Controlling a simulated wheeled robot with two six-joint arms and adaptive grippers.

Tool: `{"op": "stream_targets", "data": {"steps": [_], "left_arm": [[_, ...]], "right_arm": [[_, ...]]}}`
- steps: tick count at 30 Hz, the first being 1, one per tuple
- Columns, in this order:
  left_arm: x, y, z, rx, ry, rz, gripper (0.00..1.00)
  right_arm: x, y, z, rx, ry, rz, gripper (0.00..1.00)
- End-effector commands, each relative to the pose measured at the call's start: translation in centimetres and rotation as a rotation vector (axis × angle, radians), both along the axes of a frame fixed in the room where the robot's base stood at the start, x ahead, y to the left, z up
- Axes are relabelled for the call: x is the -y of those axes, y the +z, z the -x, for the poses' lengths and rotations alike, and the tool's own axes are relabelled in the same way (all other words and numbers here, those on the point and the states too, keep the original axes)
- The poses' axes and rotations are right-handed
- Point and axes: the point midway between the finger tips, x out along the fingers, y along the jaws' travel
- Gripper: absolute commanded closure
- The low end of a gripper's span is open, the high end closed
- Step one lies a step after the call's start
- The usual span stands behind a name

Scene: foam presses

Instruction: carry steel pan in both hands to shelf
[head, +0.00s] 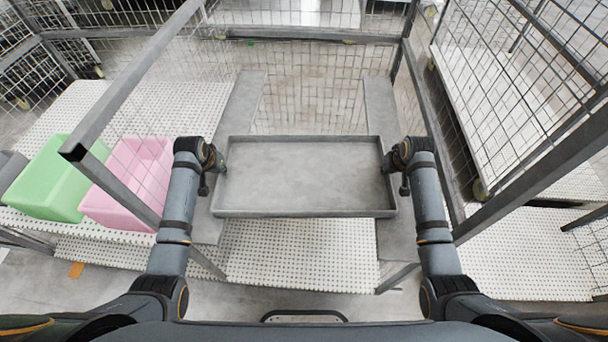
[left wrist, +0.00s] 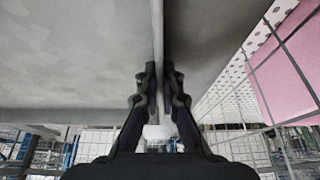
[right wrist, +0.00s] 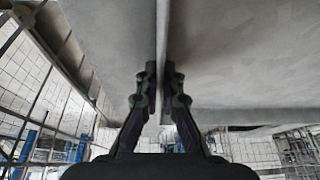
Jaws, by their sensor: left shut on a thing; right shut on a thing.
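The steel pan (head: 305,175) is a wide, shallow grey tray, empty, in the middle of the head view.
Wire mesh walls and grey posts (head: 130,65) stand left and right of the pan, close to both arms. A green bin (head: 55,180) and a pink bin (head: 135,180) sit at the left on a white perforated shelf (head: 300,265). Between the rails beyond the pan is open space.

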Motion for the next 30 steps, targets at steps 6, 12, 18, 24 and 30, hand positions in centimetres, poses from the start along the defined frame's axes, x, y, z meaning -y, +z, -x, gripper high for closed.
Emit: {"op": "stream_targets", "data": {"steps": [6,12,18,24,30], "left_arm": [[0.0,0.1,-0.1,0.003,0.0,0.0,1.0],[0.0,0.8,-0.1,0.003,0.0,0.0,1.0],[0.0,3.0,-0.1,0.003,0.0,0.0,1.0],[0.0,5.1,-0.1,0.003,0.0,0.0,1.0],[0.0,5.2,-0.1,0.003,0.0,0.0,1.0]], "right_arm": [[0.0,0.1,-0.1,0.003,0.0,0.0,1.0],[0.0,0.8,-0.1,0.003,0.0,0.0,1.0],[0.0,3.0,-0.1,0.003,0.0,0.0,1.0],[0.0,5.1,-0.1,0.003,0.0,0.0,1.0],[0.0,5.2,-0.1,0.003,0.0,0.0,1.0]]}}
